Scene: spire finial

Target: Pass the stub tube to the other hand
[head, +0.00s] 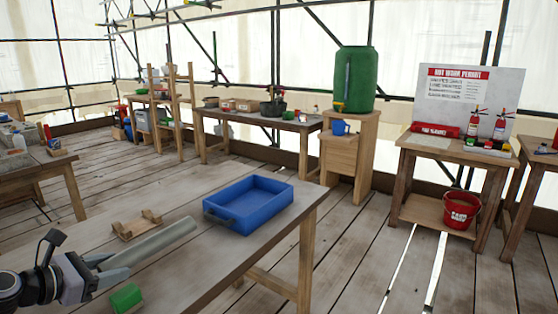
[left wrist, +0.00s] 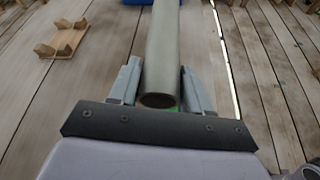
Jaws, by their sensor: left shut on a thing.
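The stub tube (head: 150,244) is a grey-green hollow pipe. My left gripper (head: 105,268) is shut on it near one end, and the tube points away to the right over the near table. In the left wrist view the tube (left wrist: 163,50) lies between the two fingers (left wrist: 160,92), with its open dark end facing the camera. I cannot tell from these views whether the tube touches the table. My right gripper is not in view.
The near table (head: 190,275) holds a blue tray (head: 208,212), a small wooden cradle (head: 137,226) and a green block (head: 126,297) close to my left gripper. The cradle also shows in the left wrist view (left wrist: 63,40). Open floor lies beyond the table's right edge.

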